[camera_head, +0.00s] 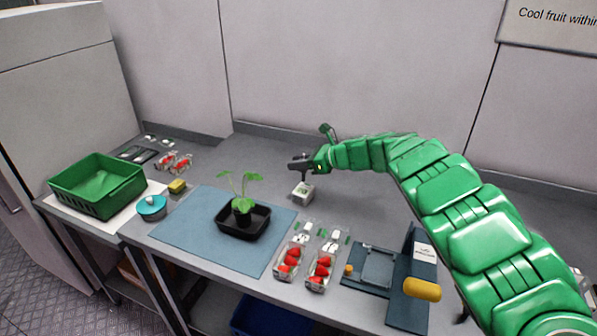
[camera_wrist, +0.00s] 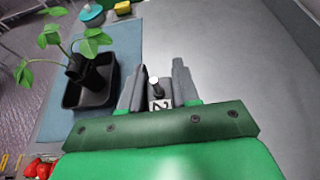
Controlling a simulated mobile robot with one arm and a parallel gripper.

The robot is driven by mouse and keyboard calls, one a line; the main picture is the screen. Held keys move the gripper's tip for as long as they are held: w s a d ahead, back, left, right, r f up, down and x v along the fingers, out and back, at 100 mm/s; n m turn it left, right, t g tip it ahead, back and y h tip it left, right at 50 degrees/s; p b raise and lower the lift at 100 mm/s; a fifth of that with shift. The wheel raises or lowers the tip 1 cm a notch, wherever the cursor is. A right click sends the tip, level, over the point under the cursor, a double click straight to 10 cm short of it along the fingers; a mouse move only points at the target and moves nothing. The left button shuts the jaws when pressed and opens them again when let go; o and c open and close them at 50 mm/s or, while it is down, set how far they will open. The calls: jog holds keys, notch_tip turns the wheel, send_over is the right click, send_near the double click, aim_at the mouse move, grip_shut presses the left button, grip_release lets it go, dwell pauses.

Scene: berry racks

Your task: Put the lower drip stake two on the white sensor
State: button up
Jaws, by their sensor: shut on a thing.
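My gripper (camera_head: 299,163) reaches out over the back of the bench, and in the wrist view its two grey fingers (camera_wrist: 157,92) are closed around a drip stake. The drip stake (camera_wrist: 155,86) has a pale round top and a white tag marked "2" between the fingers; its lower end is hidden. The white sensor (camera_head: 302,192), a small pale box with a darker face, sits on the bench just below my gripper in the head view. I cannot tell whether the stake touches it. The sensor does not show clearly in the wrist view.
A potted seedling (camera_head: 241,203) stands in a black tray (camera_head: 231,230) on a blue mat (camera_head: 190,227). Strawberry punnets (camera_head: 289,262) and a dark blue device with a yellow handle (camera_head: 421,289) stand at the front. A green crate (camera_head: 99,184) is far left. Bench behind the sensor is clear.

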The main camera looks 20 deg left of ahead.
jog(key=shift+w+a+f, duration=0.1)
jog(key=shift+w+f, duration=0.05)
jog(key=shift+f, duration=1.65)
jog(key=o, duration=1)
jog(key=shift+f, duration=0.1)
jog(key=shift+r, duration=0.2)
jog(key=v, duration=1.2)
jog(key=shift+f, duration=0.1)
